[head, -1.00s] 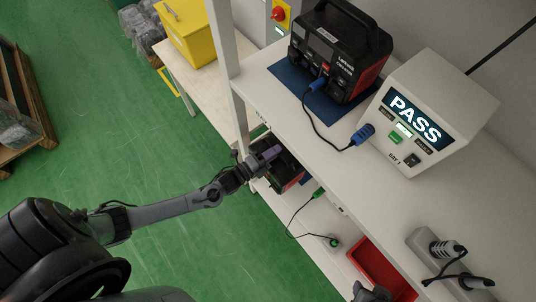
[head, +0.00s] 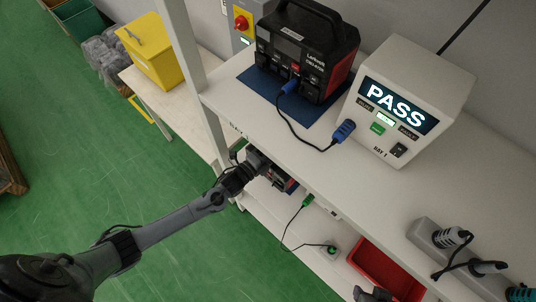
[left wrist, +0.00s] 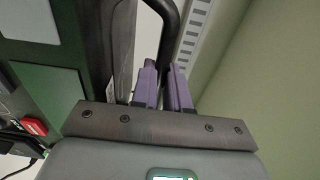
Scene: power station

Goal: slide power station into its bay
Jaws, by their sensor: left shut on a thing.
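A black and red power station (head: 281,179) stands on the lower shelf, mostly hidden beneath the upper shelf. My left gripper (head: 256,163) reaches it at the shelf edge. In the left wrist view its purple fingers (left wrist: 165,90) are shut on the black carry handle (left wrist: 168,30). The station's dark front and a red part show at the left of that view. The inner end of the bay is hidden. A dark grey gripper tip, seemingly my right gripper (head: 372,294), shows at the bottom edge; its jaws are unclear.
Another power station (head: 305,55) stands on a blue mat (head: 262,88) on the upper shelf (head: 300,150), cabled to a tester showing PASS (head: 400,105). A green-plugged cable (head: 307,201) and a red tray (head: 375,268) are on the lower level. A shelf post (head: 190,70) stands left.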

